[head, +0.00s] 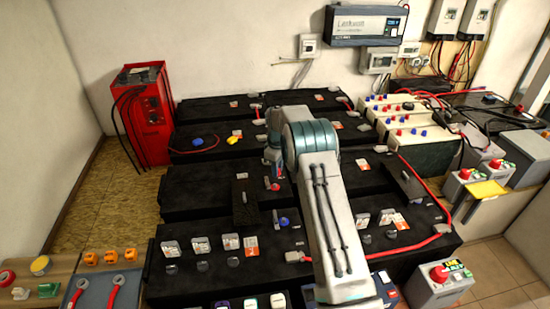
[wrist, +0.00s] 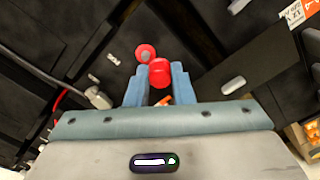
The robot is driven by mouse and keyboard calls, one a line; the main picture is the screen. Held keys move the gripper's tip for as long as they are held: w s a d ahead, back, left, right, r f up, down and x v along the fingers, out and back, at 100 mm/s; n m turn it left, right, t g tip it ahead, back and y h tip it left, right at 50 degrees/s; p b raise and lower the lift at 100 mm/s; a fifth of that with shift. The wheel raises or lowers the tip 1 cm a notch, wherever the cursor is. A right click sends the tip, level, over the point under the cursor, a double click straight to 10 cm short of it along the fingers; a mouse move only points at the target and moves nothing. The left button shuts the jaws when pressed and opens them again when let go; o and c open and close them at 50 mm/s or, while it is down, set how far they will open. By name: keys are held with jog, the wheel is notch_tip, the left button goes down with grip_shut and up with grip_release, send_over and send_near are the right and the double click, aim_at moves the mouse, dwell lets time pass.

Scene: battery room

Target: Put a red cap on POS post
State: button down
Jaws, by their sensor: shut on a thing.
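My gripper (wrist: 160,88) is shut on a red cap (wrist: 160,70), which sits between its two blue fingertips in the wrist view. Just beyond the cap is a round red piece (wrist: 146,53) with a pale centre, on or near the black battery top; I cannot tell if the cap touches it. In the head view my gripper (head: 274,160) is low over the middle black battery rows, partly hidden by my arm. A red round piece (head: 276,187) shows just below it, and a blue one (head: 283,221) nearer. No POS lettering is readable.
Black battery rows (head: 200,187) fill the middle, with grey lugs, cards and red cables. A dark upright block (head: 245,203) stands close left of my gripper. A red cabinet (head: 145,112) stands at the back left. A tool tray (head: 93,288) lies at the front left.

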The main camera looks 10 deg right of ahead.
jog(key=shift+w+a+f+n+b, duration=0.1)
jog(key=shift+w+f+n+b, duration=0.1)
jog(key=shift+w+f+n, duration=0.65)
jog(key=shift+w+d+f+n+b, duration=0.1)
jog(key=shift+w+f+n+b, duration=0.25)
jog(key=shift+f, duration=0.9)
jog(key=shift+w+a+f+n+b, duration=0.1)
jog(key=shift+w+f+n, duration=0.5)
jog(key=shift+f, duration=0.45)
jog(key=shift+w+f+b, duration=0.1)
jog(key=shift+f+b, duration=0.85)
jog(key=shift+b, duration=0.55)
jog(key=shift+f+b, duration=1.05)
jog(key=shift+b, duration=0.2)
dwell(0.3)
dwell(0.4)
jog(key=c, duration=0.8)
grip_release()
jog(key=shift+o, duration=0.2)
jog(key=shift+r, duration=0.15)
